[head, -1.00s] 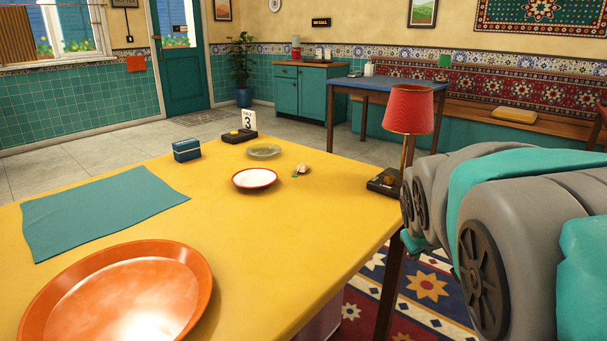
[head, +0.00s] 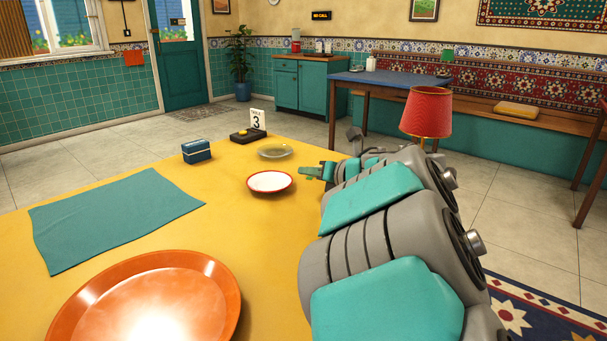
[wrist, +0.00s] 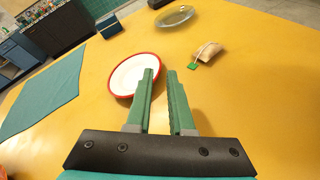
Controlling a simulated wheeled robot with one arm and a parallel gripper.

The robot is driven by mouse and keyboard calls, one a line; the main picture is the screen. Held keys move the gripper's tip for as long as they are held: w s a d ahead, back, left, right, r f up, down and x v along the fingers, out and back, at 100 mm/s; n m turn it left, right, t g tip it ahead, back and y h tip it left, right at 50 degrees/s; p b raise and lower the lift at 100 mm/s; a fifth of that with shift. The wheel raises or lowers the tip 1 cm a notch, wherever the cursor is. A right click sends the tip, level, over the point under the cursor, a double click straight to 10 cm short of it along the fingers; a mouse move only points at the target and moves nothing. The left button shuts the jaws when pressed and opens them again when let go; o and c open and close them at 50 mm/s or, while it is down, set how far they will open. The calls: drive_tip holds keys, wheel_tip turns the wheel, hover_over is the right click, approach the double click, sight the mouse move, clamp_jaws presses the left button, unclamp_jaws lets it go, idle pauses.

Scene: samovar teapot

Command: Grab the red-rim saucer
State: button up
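The red-rim saucer (head: 270,182) is white inside with a red edge and lies flat on the yellow table. It also shows in the wrist view (wrist: 127,76), just ahead of and left of my green fingertips. My gripper (wrist: 161,72) is open, its two fingers apart with table visible between them. The left fingertip overlaps the saucer's right side in the wrist view; I cannot tell whether it touches. In the head view my gripper (head: 310,175) is small, just right of the saucer and partly hidden by my arm.
A glass dish (head: 275,152) lies behind the saucer. A tea bag with a green tag (wrist: 207,53) lies to its right. A blue box (head: 196,151), a number 3 stand (head: 257,119), a teal cloth (head: 110,215) and an orange tray (head: 232,290) are also on the table (head: 225,215).

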sight(286, 177)
drive_tip(key=shift+s+a+f+n+g, duration=0.3)
drive_tip(key=shift+s+a+f+n, duration=0.1)
drive_tip(key=shift+f, duration=0.15)
drive_tip(key=shift+w, duration=0.15)
drive_tip(key=shift+p+x, duration=0.4)
drive_tip(key=shift+x, duration=3.4)
clamp_jaws()
